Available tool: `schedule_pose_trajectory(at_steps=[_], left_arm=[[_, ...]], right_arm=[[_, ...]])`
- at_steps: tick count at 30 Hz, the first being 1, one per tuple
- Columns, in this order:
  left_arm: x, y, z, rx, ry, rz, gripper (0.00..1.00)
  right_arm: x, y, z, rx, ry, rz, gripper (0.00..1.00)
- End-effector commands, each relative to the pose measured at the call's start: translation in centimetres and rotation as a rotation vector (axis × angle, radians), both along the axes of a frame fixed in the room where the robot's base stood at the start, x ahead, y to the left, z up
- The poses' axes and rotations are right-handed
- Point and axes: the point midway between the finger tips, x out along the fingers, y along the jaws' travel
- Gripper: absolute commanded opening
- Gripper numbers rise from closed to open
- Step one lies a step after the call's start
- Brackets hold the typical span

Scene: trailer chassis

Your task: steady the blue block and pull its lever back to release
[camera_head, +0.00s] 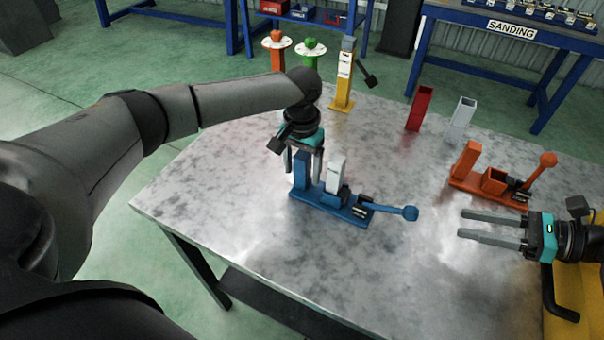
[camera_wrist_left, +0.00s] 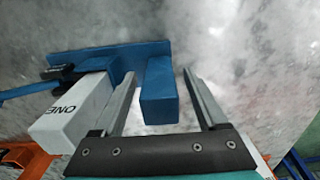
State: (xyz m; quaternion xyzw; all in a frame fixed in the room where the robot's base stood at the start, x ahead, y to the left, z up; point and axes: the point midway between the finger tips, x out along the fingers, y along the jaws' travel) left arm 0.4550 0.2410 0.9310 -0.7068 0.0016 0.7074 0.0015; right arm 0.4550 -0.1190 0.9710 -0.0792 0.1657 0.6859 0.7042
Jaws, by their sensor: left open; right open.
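The blue block (camera_head: 330,203) is a flat base with a blue upright post (camera_head: 301,172) at its left end. A white block (camera_head: 336,172) marked ONE stands in its middle. Its lever (camera_head: 407,213), ending in a round blue knob, points right and lies low. My left gripper (camera_head: 303,177) is open at the post. In the left wrist view the post (camera_wrist_left: 159,92) stands between the fingers (camera_wrist_left: 158,76), with a visible gap on the right; contact on the left is unclear. My right gripper (camera_head: 461,223) is open and empty, to the right of the lever knob.
A similar orange fixture (camera_head: 490,183) with a raised lever stands behind my right gripper. Red (camera_head: 420,108) and white (camera_head: 462,117) upright holders and a yellow stand (camera_head: 343,85) are at the back. The metal table's (camera_head: 290,265) front is clear.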

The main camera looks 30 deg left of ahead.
Motion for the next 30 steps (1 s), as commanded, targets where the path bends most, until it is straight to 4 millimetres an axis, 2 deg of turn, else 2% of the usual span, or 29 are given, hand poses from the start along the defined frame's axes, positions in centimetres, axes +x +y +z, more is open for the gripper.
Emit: schedule_pose_trajectory(at_steps=[6, 16, 30], left_arm=[[0.0, 0.0, -1.9, 0.000, -0.001, 0.000, 0.75], [0.0, 0.0, -2.2, 0.000, -0.001, 0.000, 0.75], [0.0, 0.0, -2.2, 0.000, -0.001, 0.000, 0.22]], right_arm=[[0.0, 0.0, 0.0, 0.000, 0.000, 0.000, 0.50], [0.0, 0.0, 0.0, 0.000, 0.000, 0.000, 0.50], [0.0, 0.0, 0.0, 0.000, 0.000, 0.000, 0.50]])
